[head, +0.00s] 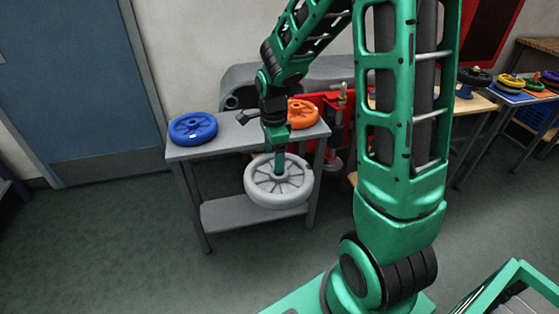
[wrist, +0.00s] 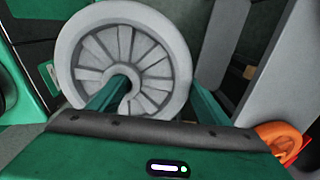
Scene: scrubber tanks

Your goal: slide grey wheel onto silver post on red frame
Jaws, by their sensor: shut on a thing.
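The grey wheel (head: 262,198), spoked with a pale rim, hangs in front of the grey table, its face tilted up toward the head camera. My gripper (head: 280,172) is shut on it from above. In the wrist view the wheel (wrist: 178,60) fills the upper left; one green finger reaches to its hub and the other shows by its right rim. The red frame (head: 333,103) stands right of the table, partly hidden by my arm. A thin upright post (head: 343,93) with a brass-coloured tip shows at it; I cannot tell whether this is the silver post.
The grey table (head: 232,143) carries a blue wheel (head: 193,128) and an orange wheel (head: 302,114). A grey tank (head: 240,77) stands behind it. More tables with coloured wheels (head: 510,80) stand at the right. The floor in front is clear.

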